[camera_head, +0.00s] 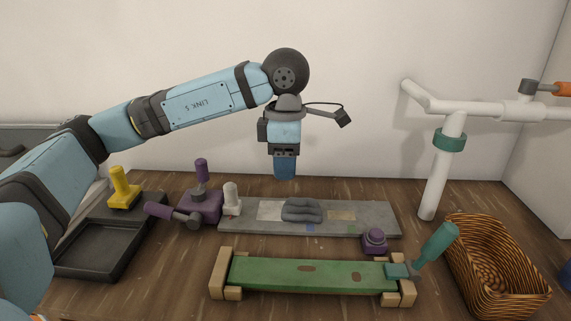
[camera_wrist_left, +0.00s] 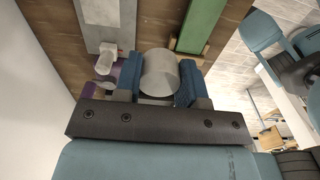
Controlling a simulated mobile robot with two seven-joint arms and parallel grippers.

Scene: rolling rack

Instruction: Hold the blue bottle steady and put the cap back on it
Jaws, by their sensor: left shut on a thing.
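My left gripper (camera_head: 285,178) hangs above the grey board near the middle of the table, with its blue fingers pointing down. In the left wrist view, the fingers (camera_wrist_left: 160,85) are shut on a smooth grey cylinder (camera_wrist_left: 160,70). I cannot tell whether this cylinder is the cap. In the head view it is hidden by the fingers. I see no clear blue bottle. A dark blue rounded thing (camera_head: 567,277) is cut off at the right edge, and I cannot tell what it is. My right gripper is not in view.
A grey board (camera_head: 380,217) and a green beam (camera_head: 340,274) on wooden supports lie below. Purple clamps (camera_head: 201,205) and a black tray (camera_head: 95,258) stand left. A white pipe (camera_head: 436,180), a teal-handled tool (camera_head: 439,240) and a wicker basket (camera_head: 459,262) stand right.

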